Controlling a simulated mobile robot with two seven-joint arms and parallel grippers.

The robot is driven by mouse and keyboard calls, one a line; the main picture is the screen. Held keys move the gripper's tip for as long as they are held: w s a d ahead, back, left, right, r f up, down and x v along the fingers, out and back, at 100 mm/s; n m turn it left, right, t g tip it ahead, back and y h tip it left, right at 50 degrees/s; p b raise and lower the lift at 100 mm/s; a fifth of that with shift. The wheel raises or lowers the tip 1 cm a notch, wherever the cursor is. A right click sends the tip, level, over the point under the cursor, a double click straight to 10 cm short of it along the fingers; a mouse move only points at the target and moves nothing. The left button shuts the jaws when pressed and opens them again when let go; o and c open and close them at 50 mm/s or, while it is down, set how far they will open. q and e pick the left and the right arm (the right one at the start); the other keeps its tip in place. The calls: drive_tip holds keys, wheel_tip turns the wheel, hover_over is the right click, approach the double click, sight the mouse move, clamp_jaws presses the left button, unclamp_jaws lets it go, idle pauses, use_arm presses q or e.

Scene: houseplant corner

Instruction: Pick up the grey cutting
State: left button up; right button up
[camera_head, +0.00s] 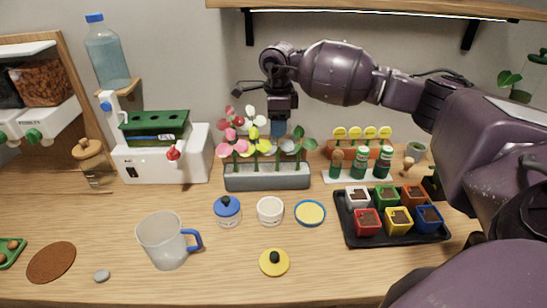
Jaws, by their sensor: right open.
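The grey cutting (288,147) appears as a pale grey bloom toward the right of a row of cuttings in a long grey planter (267,183). Pink, red, white, yellow and green cuttings stand around it. My right gripper (279,118) points down from above, over the right half of the planter and close to the grey cutting's top. It is open, and I see nothing held in it. A blue patch shows just below it; I cannot tell what it is. The grey cutting's stem is partly hidden among its neighbours. My left gripper is out of view.
A black tray (350,237) of coloured pots stands at the right, below my right arm. Jars and lids, a mug (165,241) and a white machine (133,167) occupy the counter. A shelf (400,7) hangs above.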

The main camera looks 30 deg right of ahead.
sight(278, 146)
wheel_tip(278, 146, down, 4)
drive_tip(key=shift+s+r, duration=0.1)
drive_tip(key=shift+s, duration=0.05)
drive_tip(key=shift+f, duration=2.95)
clamp_jaws()
